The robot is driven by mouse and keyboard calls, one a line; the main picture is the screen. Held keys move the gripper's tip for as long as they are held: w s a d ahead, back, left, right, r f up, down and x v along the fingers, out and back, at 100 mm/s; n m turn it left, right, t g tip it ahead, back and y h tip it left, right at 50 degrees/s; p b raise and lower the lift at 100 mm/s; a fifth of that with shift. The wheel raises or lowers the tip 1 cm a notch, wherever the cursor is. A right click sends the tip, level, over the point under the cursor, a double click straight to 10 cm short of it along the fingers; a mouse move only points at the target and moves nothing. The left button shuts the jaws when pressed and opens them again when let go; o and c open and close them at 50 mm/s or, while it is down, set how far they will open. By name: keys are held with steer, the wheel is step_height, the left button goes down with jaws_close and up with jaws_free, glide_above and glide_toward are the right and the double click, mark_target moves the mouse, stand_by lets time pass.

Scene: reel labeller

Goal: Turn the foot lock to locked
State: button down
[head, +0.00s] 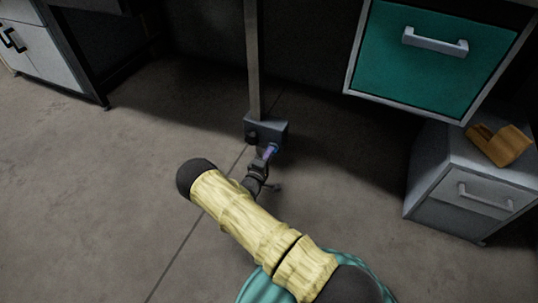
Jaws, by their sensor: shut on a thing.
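The foot lock is a small grey-blue box (268,125) at the bottom of an upright metal post (253,60), near the floor. A dark round knob sits on its left front. A small purple-blue handle (271,150) shows at its lower front. My gripper (266,157) is at this handle, just below the box, and is shut on it. My arm, in a yellow sleeve, reaches in from the lower right and hides part of the floor in front. The handle is too small to read its exact turn.
A teal drawer (430,55) with a white handle hangs at the upper right. A grey cabinet (455,205) stands on the right with a brown object (499,145) on top. White drawers (45,55) stand at the far left. The floor on the left is clear.

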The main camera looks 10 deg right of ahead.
steer(key=shift+m, duration=0.3)
steer(key=m+p, duration=0.7)
steer(key=m, duration=1)
steer(key=shift+s+f+p, duration=0.1)
steer(key=shift+p, duration=0.2)
steer(key=shift+m, duration=0.3)
steer(key=c, duration=1.5)
jaws_free()
steer(key=shift+o, duration=0.2)
